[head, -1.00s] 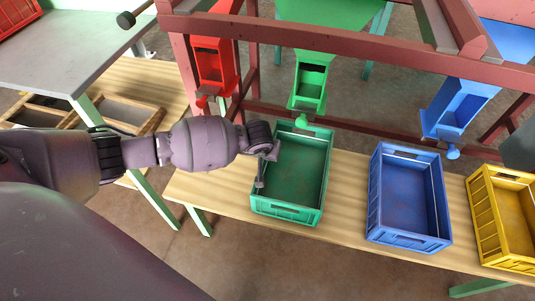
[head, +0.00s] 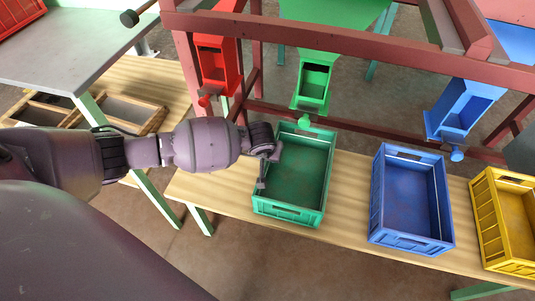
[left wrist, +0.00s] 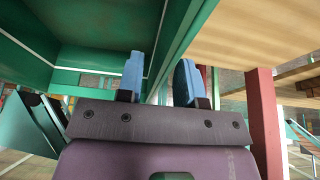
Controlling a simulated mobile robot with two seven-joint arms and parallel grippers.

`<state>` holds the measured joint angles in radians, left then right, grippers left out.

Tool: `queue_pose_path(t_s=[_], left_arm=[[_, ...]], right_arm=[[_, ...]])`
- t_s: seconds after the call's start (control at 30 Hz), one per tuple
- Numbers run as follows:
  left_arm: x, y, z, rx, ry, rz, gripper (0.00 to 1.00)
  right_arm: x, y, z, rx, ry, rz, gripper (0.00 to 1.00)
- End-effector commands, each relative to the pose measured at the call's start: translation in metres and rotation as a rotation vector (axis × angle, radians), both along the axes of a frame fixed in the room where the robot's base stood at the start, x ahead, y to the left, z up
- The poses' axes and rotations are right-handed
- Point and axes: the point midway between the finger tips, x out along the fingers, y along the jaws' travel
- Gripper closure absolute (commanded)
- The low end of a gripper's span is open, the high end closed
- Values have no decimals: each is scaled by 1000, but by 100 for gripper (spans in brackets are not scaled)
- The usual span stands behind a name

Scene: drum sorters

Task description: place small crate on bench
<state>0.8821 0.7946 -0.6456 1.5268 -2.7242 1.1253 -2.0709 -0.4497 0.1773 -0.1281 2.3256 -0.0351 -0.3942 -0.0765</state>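A green crate (head: 293,170) stands upright on the light wooden bench (head: 220,190), below the green chute. A blue crate (head: 410,200) and a yellow crate (head: 505,220) stand further right on it. I cannot tell which of them the task calls small. My left gripper (head: 262,178) is at the green crate's left wall. In the left wrist view its two blue fingertips (left wrist: 160,80) are apart, with the crate's green rim (left wrist: 181,45) running between them. A gap seems to show, but contact is hard to judge. My right gripper is not in view.
Red (head: 216,65), green (head: 312,82) and blue (head: 465,105) chutes hang from a dark red frame (head: 345,40) behind the crates. A grey table (head: 80,45) and a wooden divided tray (head: 115,110) are at left. The bench left of the green crate is bare.

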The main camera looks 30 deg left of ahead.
Motion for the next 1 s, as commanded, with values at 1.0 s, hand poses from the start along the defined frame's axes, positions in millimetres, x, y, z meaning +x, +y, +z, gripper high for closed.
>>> queue_pose_path(t_s=[1.0], left_arm=[[-44, -12, 113, 0, -1, 1, 66]], right_arm=[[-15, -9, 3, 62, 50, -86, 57]])
